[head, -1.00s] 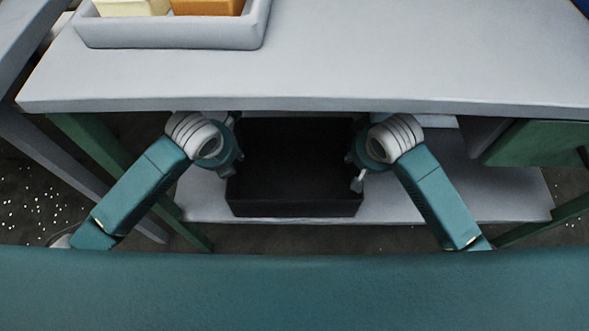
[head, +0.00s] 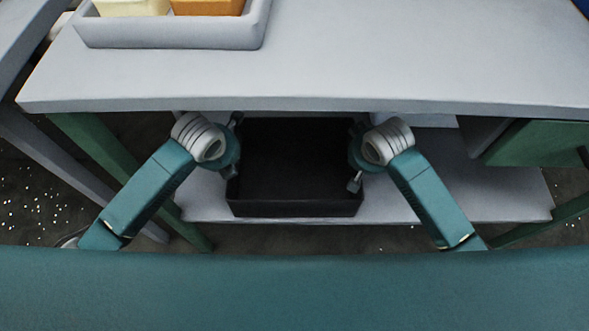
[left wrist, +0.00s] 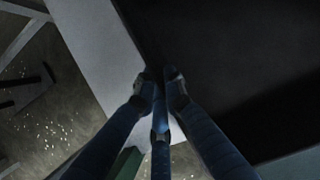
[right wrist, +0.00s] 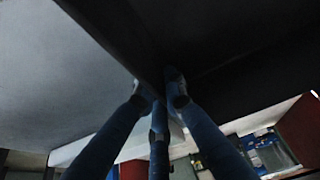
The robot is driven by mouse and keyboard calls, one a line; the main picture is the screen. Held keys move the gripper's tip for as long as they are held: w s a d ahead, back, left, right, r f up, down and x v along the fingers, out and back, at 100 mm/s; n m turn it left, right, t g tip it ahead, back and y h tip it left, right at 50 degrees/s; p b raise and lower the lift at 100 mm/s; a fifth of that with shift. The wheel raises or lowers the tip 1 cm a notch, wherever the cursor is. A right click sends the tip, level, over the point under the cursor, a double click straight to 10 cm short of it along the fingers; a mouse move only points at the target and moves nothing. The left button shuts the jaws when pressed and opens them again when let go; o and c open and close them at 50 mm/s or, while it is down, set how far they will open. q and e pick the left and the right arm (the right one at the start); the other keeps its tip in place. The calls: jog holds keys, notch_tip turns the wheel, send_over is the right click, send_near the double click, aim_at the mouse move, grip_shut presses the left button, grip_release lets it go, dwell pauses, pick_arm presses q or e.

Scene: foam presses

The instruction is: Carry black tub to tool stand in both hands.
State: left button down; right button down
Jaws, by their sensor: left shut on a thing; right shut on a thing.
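The black tub (head: 295,208) is open-topped and appears empty. It sits at the lower shelf (head: 400,207), under the table top, between my two arms. My left gripper (head: 233,172) is at the tub's left side, and in the left wrist view its fingertips (left wrist: 160,78) are shut on the tub's wall. My right gripper (head: 355,182) is at the tub's right side, and in the right wrist view its fingertips (right wrist: 160,82) are shut on the wall there. The tub looks level. I cannot tell whether it touches the shelf. I cannot pick out the tool stand.
The grey table top (head: 330,75) overhangs the tub's far side. A grey tray (head: 170,36) with a cream block (head: 130,6) and an orange block (head: 208,6) stands on it. A green leg (head: 130,180) is at left and a green panel (head: 530,145) at right.

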pick_arm(q)
jog(key=shift+r, duration=0.2)
pick_arm(e)
jog(key=shift+r, duration=0.2)
